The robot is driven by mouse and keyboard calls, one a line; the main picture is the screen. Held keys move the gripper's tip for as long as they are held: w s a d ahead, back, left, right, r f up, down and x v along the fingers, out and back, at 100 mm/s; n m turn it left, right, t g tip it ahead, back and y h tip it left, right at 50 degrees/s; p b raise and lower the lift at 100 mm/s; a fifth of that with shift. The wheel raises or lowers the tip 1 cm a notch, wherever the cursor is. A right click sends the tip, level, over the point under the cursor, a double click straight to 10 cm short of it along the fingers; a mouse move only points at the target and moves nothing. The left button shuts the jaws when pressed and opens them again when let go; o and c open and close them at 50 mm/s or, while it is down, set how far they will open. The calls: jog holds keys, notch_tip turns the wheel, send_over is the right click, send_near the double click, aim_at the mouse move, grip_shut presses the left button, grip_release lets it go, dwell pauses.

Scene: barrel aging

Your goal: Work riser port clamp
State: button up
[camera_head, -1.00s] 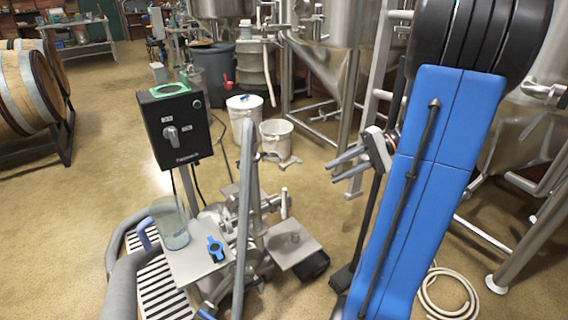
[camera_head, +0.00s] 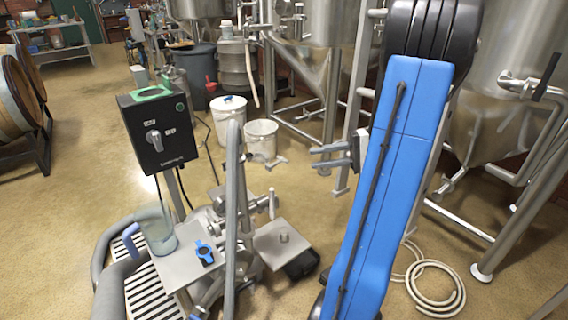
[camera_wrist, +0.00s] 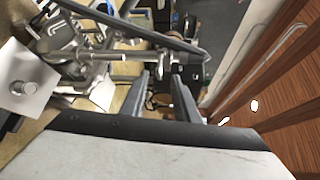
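A grey riser pipe (camera_head: 232,210) stands upright on the pump cart in the head view. To its right, metal fittings with a short side port (camera_head: 262,203) and a pale upright handle (camera_head: 271,203) show. I cannot clearly pick out the clamp there. The wrist view shows a fitting with a metal rod (camera_wrist: 125,56) ahead of the fingers. My gripper (camera_head: 314,157) is to the right of these fittings and apart from them, its two fingers spread with nothing between them. They also show in the wrist view (camera_wrist: 164,92).
A steel plate on the cart carries a clear jug (camera_head: 158,234) and a blue-handled part (camera_head: 204,252). A black control box (camera_head: 158,133) stands behind. White buckets (camera_head: 261,139), steel tanks (camera_head: 307,45) and a coiled hose (camera_head: 436,290) surround the cart.

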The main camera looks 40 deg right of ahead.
aim_at(286, 162)
jog(key=x, duration=1.1)
jog(key=shift+w+a, duration=0.15)
jog(key=shift+w, duration=0.05)
